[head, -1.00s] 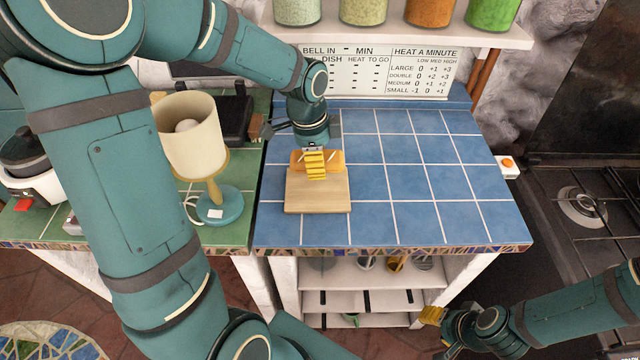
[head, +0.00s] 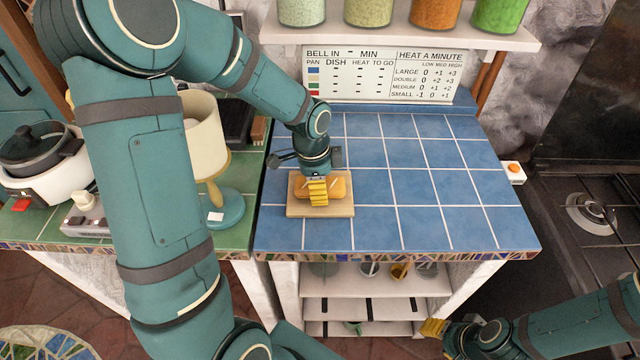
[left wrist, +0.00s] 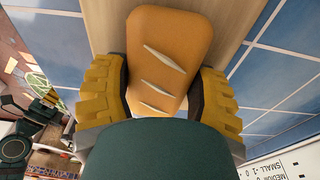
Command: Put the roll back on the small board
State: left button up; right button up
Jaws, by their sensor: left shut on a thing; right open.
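The roll (head: 338,187) is orange-brown with pale slashes on its top. My left gripper (head: 317,192) is shut on it, with yellow ribbed fingers on both sides; the left wrist view also shows the roll (left wrist: 172,38) between them. The small board (head: 320,212) is pale wood and lies on the blue tiles. The roll is over the board, and the board also shows behind it in the left wrist view (left wrist: 228,15). I cannot tell whether roll and board touch. My right gripper (head: 434,328) is open, low in front of the counter, away from both.
A lamp (head: 205,145) with a cream shade stands left of the board on green tiles, near a pot (head: 38,150). Blue tiles (head: 430,190) right of the board are clear. Jars (head: 367,10) line the shelf above; a stove (head: 595,215) is at right.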

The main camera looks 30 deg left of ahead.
pick_arm(q)
jog(key=o, duration=0.7)
jog(key=shift+r, duration=0.25)
jog(key=r+p, duration=0.1)
jog(key=r, duration=0.3)
jog(key=r+p, duration=0.1)
jog(key=r, duration=0.3)
jog(key=a+r+p, duration=0.1)
jog(key=r, duration=0.2)
jog(key=shift+s+a+r, duration=0.1)
jog(key=shift+s+r, duration=0.3)
